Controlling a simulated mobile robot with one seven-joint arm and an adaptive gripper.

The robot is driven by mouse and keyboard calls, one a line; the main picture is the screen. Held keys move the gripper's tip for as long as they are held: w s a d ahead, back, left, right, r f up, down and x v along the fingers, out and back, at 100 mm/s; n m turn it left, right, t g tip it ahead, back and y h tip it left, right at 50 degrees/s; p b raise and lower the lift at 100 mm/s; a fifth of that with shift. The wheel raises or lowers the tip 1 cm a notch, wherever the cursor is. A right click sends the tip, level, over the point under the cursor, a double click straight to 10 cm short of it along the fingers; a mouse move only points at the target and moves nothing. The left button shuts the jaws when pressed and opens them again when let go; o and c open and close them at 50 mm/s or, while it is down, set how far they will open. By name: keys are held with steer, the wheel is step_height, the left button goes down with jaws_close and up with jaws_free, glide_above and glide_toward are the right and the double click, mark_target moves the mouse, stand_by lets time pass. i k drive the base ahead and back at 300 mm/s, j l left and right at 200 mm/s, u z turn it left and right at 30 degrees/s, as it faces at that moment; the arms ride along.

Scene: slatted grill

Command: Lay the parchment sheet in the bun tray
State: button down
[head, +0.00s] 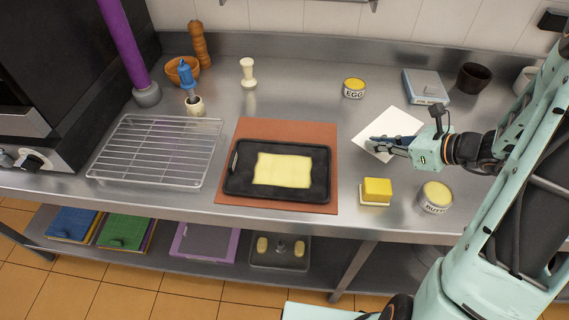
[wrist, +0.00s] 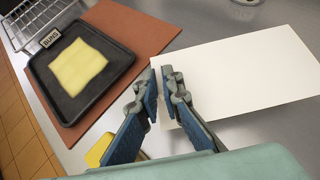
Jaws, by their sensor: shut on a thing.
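The white parchment sheet (head: 393,122) lies flat on or close to the steel counter, right of the mat. It fills the right side of the wrist view (wrist: 245,80). My gripper (head: 372,144) is shut on the sheet's near left edge, and its fingertips also show in the wrist view (wrist: 166,76). The black bun tray (head: 240,188) rests on a reddish-brown mat, left of my gripper. The wrist view shows the tray (wrist: 112,75) with a BUNS label. A flat pale yellow piece (head: 283,170) lies in the tray.
A butter block (head: 377,189) and a lidded butter pot (head: 436,196) stand near the front edge. An egg pot (head: 354,88) and a blue scale (head: 425,87) stand behind. A wire rack (head: 158,150) lies left of the mat (head: 275,130).

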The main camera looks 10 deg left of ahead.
mark_target(282, 170)
steer(key=j+z, duration=0.15)
steer(key=j, duration=0.3)
steer(key=k+j+z, duration=0.15)
steer(key=j, duration=0.25)
steer(key=j+z, duration=0.2)
steer(key=j, duration=0.25)
steer(key=k+j, duration=0.1)
steer(key=j, duration=0.3)
steer(key=k+j, duration=0.1)
steer(key=j, duration=0.3)
steer(key=k+j, duration=0.1)
steer(key=j, duration=0.3)
steer(key=k+j, duration=0.1)
steer(key=j, duration=0.3)
